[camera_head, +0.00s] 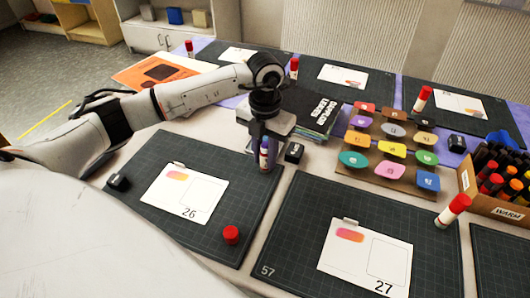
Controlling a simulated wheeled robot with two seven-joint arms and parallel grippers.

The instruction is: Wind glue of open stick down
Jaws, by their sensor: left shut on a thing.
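My left arm comes in from the left, and its gripper (265,147) points down at the back right corner of the near left mat (150,222). It is shut on a glue stick (264,157), which stands upright between the fingers. The fingers hide much of the stick, and I cannot tell how far its glue is out. A loose red cap (231,235) lies on the same mat, in front of the held stick. A capped glue stick (453,210) with a red top stands on the neighbouring mat to the right. My right gripper is not in view.
A small black block (294,152) sits right beside the held stick. A card marked 26 (185,192) lies on the mat, with another black block (118,182) to its left. A rack of coloured pieces (392,150) and a marker box (500,208) stand at the right.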

